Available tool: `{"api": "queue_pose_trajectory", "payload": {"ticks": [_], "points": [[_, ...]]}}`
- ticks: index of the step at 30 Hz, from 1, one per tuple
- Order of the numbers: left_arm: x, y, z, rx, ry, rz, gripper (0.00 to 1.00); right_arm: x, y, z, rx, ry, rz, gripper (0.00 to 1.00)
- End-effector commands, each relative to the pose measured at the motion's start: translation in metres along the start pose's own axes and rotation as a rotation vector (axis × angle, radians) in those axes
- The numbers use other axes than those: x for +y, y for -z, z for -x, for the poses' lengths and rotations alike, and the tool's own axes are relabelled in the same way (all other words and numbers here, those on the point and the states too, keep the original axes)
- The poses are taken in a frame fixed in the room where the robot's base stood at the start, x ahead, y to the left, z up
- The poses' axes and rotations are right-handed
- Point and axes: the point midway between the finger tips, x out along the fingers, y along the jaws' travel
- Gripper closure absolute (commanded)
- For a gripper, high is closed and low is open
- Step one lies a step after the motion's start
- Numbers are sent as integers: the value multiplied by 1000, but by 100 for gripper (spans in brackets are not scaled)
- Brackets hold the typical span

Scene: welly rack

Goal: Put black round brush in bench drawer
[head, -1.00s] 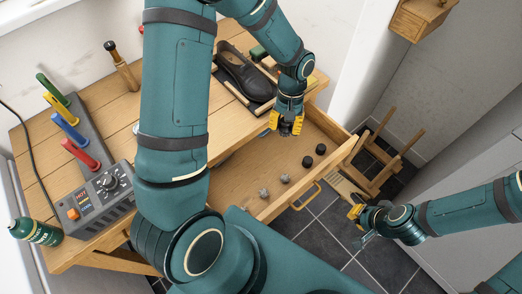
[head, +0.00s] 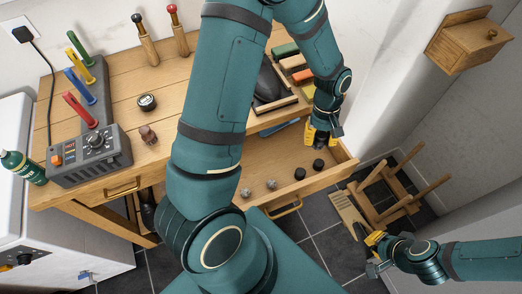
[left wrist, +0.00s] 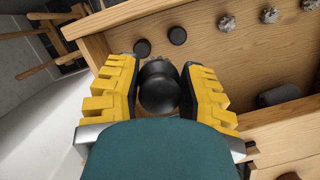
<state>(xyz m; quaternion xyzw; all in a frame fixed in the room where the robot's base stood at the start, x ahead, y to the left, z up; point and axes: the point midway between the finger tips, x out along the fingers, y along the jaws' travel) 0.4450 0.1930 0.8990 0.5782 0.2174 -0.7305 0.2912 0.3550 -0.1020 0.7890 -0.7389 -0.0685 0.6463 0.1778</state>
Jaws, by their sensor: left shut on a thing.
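The black round brush (left wrist: 158,88) shows in the left wrist view as a dark, rounded thing between the yellow fingers of my left gripper (left wrist: 160,95), which is shut on it. In the head view my left gripper (head: 318,136) points down over the back right part of the drawer; the brush is not clearly visible there. The bench drawer (head: 240,172) is pulled open. It holds two small black round things (head: 300,174) and some small grey knobbly things (head: 271,184) near its front.
The bench top (head: 120,100) carries a dark shoe (head: 268,82), several brushes (head: 285,50), a grey control box (head: 95,155), upright handled tools and a small round tin (head: 147,102). A wooden stool-like frame (head: 385,190) stands on the floor at right. The drawer's middle floor looks clear.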

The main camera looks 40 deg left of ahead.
Motion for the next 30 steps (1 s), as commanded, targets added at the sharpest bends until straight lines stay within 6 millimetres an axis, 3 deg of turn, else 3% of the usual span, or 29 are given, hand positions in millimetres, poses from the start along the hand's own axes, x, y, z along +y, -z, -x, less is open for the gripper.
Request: {"api": "queue_pose_trajectory", "payload": {"ticks": [1,9,15,23,30], "points": [[-5,6,-10,2,-37,147,92,3,-2,-8,-4,0,1,100],[-27,40,-29,3,-234,933,92,10,-10,-26,-18,2,7,100],[-43,59,-35,-7,-329,1318,92,13,-13,-34,-24,3,9,100],[-50,67,-38,-11,-367,1465,92,14,-14,-37,-27,3,9,100],[-52,76,-79,-13,-362,1463,92,20,-13,-52,-20,3,10,100]]}}
